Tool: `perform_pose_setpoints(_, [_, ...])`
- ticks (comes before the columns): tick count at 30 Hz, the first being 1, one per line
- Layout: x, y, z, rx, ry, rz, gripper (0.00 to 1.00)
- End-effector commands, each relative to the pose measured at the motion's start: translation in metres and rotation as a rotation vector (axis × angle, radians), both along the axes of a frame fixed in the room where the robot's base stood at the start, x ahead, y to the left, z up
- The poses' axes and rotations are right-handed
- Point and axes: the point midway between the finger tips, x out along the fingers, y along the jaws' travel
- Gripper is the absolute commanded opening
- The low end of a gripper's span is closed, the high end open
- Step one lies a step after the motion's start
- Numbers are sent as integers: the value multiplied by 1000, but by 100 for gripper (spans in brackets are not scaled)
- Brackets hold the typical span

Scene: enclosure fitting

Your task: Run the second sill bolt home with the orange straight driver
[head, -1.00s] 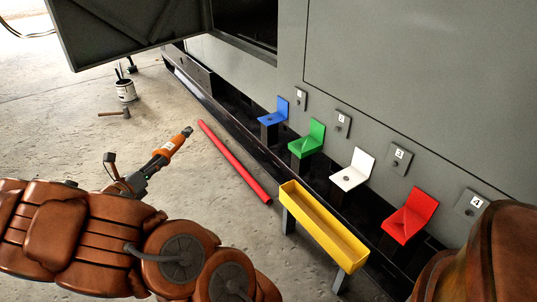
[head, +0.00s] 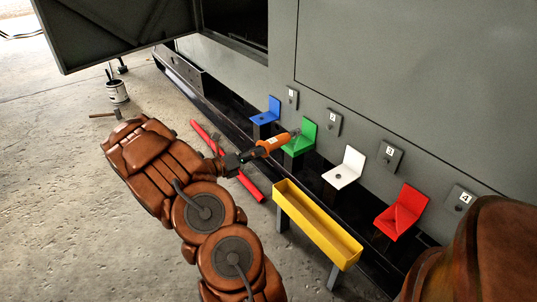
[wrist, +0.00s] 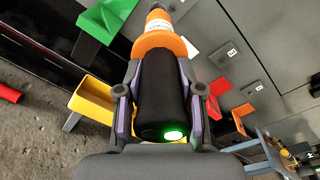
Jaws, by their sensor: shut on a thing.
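My gripper (wrist: 160,76) is shut on the orange straight driver (wrist: 160,40), with its fingers on either side of the black grip. A green light glows on the grip's end. In the head view my gripper (head: 240,158) holds the driver (head: 272,146) with its nose up and to the right. The nose overlaps the green bracket (head: 306,132), beside the plate marked 2 (head: 333,121). I cannot tell whether the tip touches anything. No bolt can be made out at the green bracket; the driver covers part of it. The green bracket also shows upper left in the wrist view (wrist: 103,20).
Blue (head: 265,114), white (head: 345,168) and red (head: 403,212) brackets stand along the dark sill. A yellow trough (head: 318,226) stands in front. A red bar (head: 250,188) lies on the floor behind my arm. An open door (head: 110,30) hangs upper left.

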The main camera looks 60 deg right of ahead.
Motion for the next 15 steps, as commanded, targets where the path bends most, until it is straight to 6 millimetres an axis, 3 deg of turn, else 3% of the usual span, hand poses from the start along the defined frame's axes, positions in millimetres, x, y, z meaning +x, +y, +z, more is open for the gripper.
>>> perform_pose_setpoints(6, [-35,-17,-1,4,28,-71,0])
perform_pose_setpoints(15, [-45,-25,-3,6,34,-86,0])
